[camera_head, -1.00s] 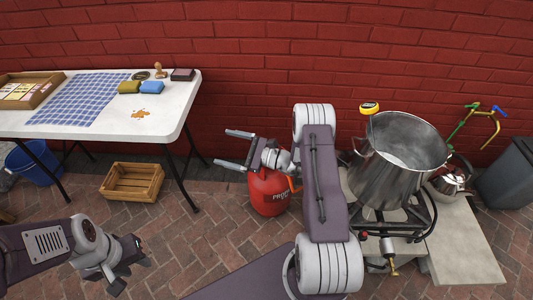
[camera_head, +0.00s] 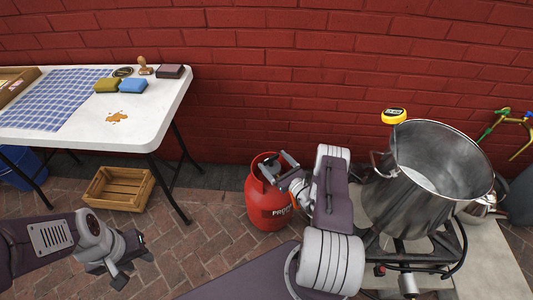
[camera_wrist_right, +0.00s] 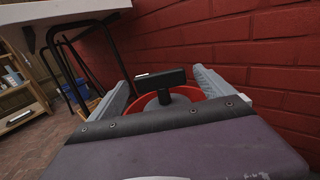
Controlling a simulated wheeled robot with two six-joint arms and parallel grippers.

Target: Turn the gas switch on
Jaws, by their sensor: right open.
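The red gas bottle (camera_head: 268,208) stands on the brick paving by the wall. In the right wrist view a black switch-like bar (camera_wrist_right: 160,77) stands above the bottle's round red collar (camera_wrist_right: 168,96). My right gripper (camera_head: 272,166) is over the top of the bottle. It is open, with one finger on each side of the black bar in the right wrist view (camera_wrist_right: 160,85), and no contact shows. In the head view the arm hides part of the bottle top. My left gripper (camera_head: 134,260) is low at the left, empty, its fingers apart.
Open paving lies between crate and bottle.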

